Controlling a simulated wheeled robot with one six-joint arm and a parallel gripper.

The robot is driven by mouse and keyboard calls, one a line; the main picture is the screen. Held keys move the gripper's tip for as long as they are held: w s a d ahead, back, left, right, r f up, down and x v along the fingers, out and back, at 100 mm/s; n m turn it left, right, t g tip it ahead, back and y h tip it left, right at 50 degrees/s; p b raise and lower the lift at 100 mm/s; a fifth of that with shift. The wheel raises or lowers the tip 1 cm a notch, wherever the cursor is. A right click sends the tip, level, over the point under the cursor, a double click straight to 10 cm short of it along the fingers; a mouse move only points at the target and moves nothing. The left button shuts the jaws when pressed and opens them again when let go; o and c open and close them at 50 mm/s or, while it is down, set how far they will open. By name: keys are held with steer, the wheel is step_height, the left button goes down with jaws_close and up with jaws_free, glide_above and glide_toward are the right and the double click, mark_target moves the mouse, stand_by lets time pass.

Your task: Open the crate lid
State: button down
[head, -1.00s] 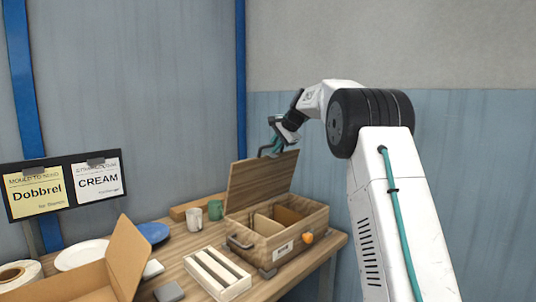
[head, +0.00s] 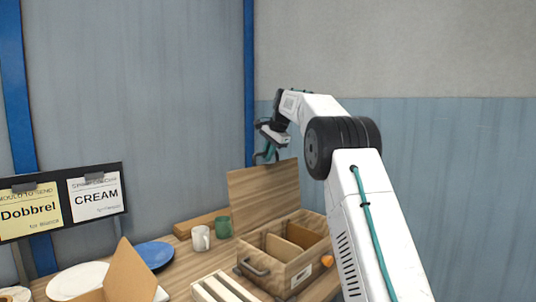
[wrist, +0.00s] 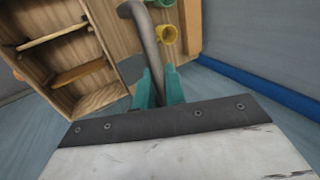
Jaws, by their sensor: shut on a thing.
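The wooden crate (head: 313,270) stands on the table with its top open and its divided inside showing. Its lid (head: 265,192) stands up at the back of the crate, past upright and leaning back. My gripper (head: 266,154) is at the lid's top edge. In the wrist view my teal fingers (wrist: 160,90) are shut on the grey curved lid handle (wrist: 149,45). The crate's open compartments (wrist: 62,55) show at the upper left there. The lid's far side is hidden.
A white mug (head: 200,238) and a green mug (head: 222,227) stand left of the crate. A slatted wooden rack (head: 225,289), a blue plate (head: 152,254), a white plate (head: 75,281) and a cardboard box (head: 125,270) are nearby. The wall (head: 190,120) is close behind.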

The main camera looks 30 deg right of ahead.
steer(key=shift+f, duration=0.15)
steer(key=c, duration=1.5)
jaws_free()
steer(key=shift+c, duration=0.2)
steer(key=v, duration=0.8)
